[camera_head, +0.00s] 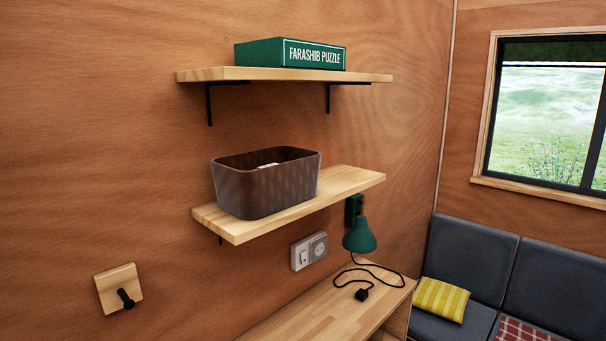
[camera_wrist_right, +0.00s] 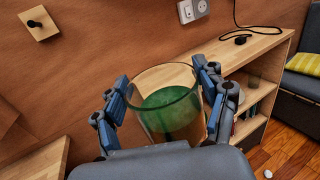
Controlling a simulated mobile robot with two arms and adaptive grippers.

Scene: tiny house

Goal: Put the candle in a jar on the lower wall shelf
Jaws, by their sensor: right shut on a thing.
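The candle in a jar (camera_wrist_right: 170,110) is a clear glass with green wax, seen in the right wrist view. My right gripper (camera_wrist_right: 165,92) is shut on it, with one blue-padded finger on each side of the glass. The lower wall shelf (camera_head: 350,186) is a light wood board in the head view. A dark brown basket (camera_head: 266,190) stands on its left and middle part. The shelf's right end is bare. Neither gripper shows in the head view. My left gripper is in no view.
The upper shelf (camera_head: 215,75) holds a green puzzle box (camera_head: 290,54). A green wall lamp (camera_head: 358,236) hangs just below the lower shelf's right end. A wooden cabinet top (camera_head: 320,310) lies below, with a black plug (camera_head: 361,295) and cord. A wall hook (camera_head: 120,288) is at left.

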